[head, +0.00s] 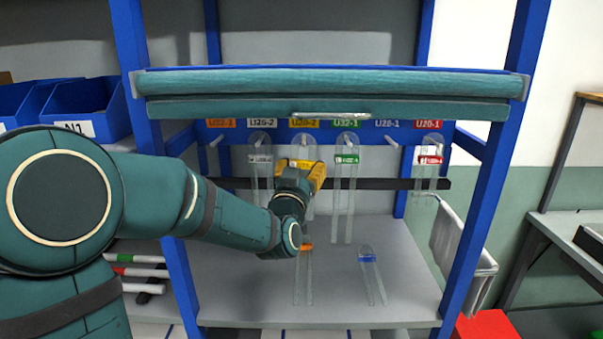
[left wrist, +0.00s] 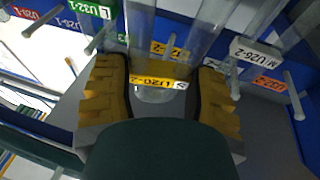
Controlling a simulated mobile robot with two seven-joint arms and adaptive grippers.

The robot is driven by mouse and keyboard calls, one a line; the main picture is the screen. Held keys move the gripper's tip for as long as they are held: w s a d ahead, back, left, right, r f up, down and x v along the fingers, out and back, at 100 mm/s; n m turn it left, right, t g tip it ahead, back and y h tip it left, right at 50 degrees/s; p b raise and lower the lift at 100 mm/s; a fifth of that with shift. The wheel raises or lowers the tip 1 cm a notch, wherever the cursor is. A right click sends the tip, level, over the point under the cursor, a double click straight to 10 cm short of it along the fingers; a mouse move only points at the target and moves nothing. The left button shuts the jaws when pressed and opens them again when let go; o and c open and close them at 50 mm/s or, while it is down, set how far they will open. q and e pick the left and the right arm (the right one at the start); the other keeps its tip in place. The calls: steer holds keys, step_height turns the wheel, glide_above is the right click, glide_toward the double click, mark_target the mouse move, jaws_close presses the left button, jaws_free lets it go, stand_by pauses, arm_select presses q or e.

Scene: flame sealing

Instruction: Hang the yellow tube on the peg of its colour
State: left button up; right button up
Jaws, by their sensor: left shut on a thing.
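The yellow tube (head: 303,146) is a clear upside-down U with a yellow label. It is upright in front of the rack, below the yellow peg label (head: 304,123). My left gripper (head: 318,176) is shut on it. In the left wrist view the tube's yellow label (left wrist: 160,82) lies between the yellow fingers of my left gripper (left wrist: 166,88), with the rack's yellow label (left wrist: 170,50) behind. The yellow peg is hidden by the tube, so I cannot tell whether the bend is over it. My right gripper is not in view.
Clear tubes with white (head: 260,159), green (head: 346,159) and red (head: 429,160) labels hang on the rack. The orange (head: 215,141) and blue (head: 391,141) pegs are bare. Orange-labelled (head: 304,247) and blue-labelled (head: 367,258) tubes are lower, at the shelf (head: 400,300). A teal bar (head: 330,82) crosses above.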

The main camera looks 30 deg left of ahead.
arm_select(q)
steer(key=w+a, duration=0.1)
steer(key=w+a+b, duration=0.1)
steer(key=w, duration=0.1)
steer(key=w+a+f+b, duration=0.1)
steer(key=w, duration=0.1)
stand_by(0.9)
steer(key=shift+w+a+b, duration=0.15)
steer(key=shift+b, duration=0.45)
stand_by(0.4)
stand_by(0.4)
